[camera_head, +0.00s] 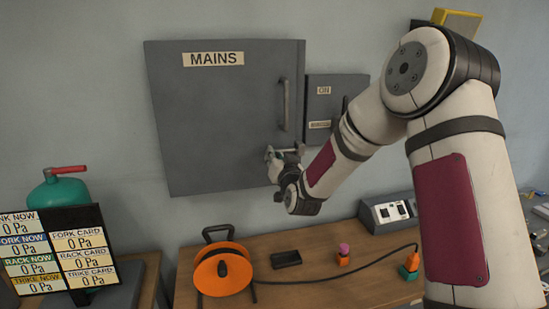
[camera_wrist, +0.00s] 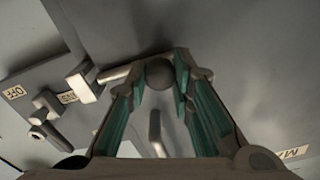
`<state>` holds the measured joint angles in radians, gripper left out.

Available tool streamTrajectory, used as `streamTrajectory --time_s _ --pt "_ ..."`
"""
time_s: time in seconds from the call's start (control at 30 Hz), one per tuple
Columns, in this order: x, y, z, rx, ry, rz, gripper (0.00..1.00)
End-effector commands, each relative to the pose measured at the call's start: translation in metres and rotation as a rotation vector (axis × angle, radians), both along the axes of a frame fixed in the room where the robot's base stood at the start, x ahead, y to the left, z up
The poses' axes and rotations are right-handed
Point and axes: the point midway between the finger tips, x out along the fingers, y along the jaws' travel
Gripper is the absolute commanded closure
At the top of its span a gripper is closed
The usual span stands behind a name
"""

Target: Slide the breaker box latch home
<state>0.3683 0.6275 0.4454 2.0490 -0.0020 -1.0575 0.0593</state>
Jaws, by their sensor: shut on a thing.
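The grey breaker box (camera_head: 215,130) marked MAINS hangs on the wall with its door shut flat. Its latch, a pale metal bolt (camera_wrist: 114,74) with a dark round knob (camera_wrist: 160,73), sits low by the door's right edge. In the wrist view the bolt points left toward a metal keeper block (camera_wrist: 82,80); I cannot tell how deep it sits in it. My gripper (camera_head: 274,155) is at the latch, and in the wrist view its green-padded fingers (camera_wrist: 161,82) are closed around the knob. In the head view my gripper hides most of the latch.
A vertical door handle (camera_head: 283,105) stands out above the latch. A smaller box (camera_head: 335,112) marked OFF is mounted close on the right. Below is a wooden bench (camera_head: 300,290) with an orange cable reel (camera_head: 222,270), a black tray (camera_head: 286,258) and a cable.

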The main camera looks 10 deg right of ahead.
Motion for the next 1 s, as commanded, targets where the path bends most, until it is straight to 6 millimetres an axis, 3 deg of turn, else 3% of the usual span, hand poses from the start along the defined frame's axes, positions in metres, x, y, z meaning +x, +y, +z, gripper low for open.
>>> streamTrajectory --time_s 0.2,0.47,0.5,0.57,0.87,1.0 --pt "0.0 -0.032 0.001 -0.002 -0.002 -0.005 1.0" --pt "0.0 -0.034 0.001 -0.001 -0.001 -0.007 1.0" --pt "0.0 -0.034 0.001 -0.001 -0.001 -0.007 0.7" --pt "0.0 -0.034 0.001 -0.001 -0.001 -0.007 0.58" --pt "-0.001 -0.032 0.0 -0.001 0.0 -0.003 0.58" --pt "-0.01 -0.032 0.0 -0.001 0.001 -0.003 0.58"
